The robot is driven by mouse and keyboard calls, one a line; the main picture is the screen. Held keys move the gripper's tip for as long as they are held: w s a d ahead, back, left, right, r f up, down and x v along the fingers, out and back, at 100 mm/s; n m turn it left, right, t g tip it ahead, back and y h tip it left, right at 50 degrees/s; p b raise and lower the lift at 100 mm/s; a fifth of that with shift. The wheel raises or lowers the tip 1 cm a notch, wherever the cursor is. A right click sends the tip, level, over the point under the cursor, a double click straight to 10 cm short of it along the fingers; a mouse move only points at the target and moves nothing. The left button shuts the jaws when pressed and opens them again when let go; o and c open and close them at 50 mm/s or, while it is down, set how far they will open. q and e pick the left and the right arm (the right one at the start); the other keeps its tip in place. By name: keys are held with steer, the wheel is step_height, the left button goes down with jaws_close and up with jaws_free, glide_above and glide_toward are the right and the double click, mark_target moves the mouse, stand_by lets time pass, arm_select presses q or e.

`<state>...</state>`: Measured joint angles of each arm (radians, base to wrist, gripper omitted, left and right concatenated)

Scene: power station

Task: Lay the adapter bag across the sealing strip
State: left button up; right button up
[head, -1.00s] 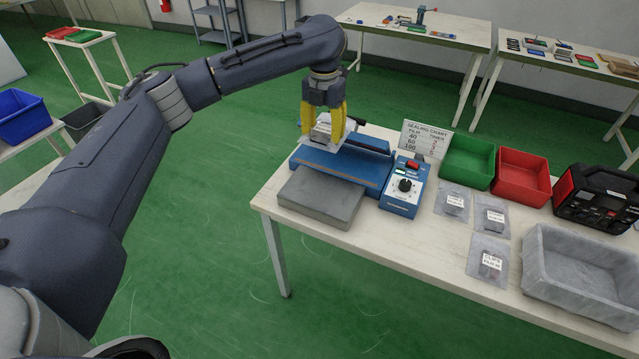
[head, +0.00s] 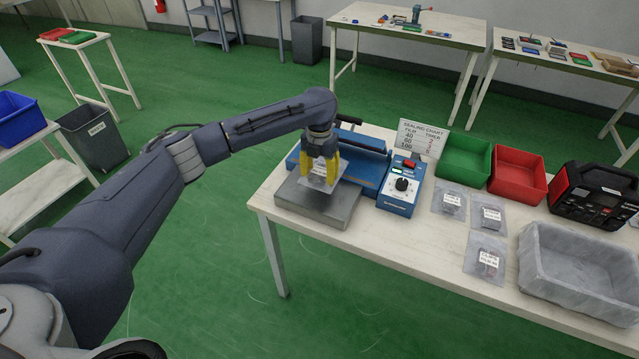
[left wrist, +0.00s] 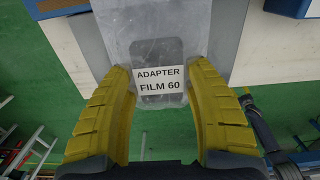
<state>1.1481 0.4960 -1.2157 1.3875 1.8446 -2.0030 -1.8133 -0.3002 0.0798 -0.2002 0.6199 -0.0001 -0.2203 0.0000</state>
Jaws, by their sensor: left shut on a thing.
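My left gripper (head: 319,165) is shut on the adapter bag (head: 318,185), a clear bag with a white label. In the left wrist view the bag (left wrist: 148,35) hangs between the yellow fingers (left wrist: 160,108), and its label reads "ADAPTER FILM 60". In the head view the bag is over the grey block (head: 335,212) in front of the blue sealer (head: 365,172). I cannot tell whether the bag touches the block. The gripper covers part of the sealer, and I cannot make out the sealing strip clearly. My right gripper is not in view.
The blue timer box (head: 401,187) stands right of the sealer, with the sealing chart (head: 421,137) behind. Further right are a green bin (head: 466,158), a red bin (head: 517,172), several bagged parts (head: 485,252), a grey tray (head: 580,292) and a black-red power unit (head: 594,197).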

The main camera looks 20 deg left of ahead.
mark_target(319, 173)
arm_select(q)
steer(key=shift+f, duration=2.1)
steer(key=shift+f, duration=0.15)
steer(key=o, duration=1.2)
steer(key=shift+c, duration=0.2)
step_height(319, 173, up, 12)
steer(key=shift+r, duration=0.15)
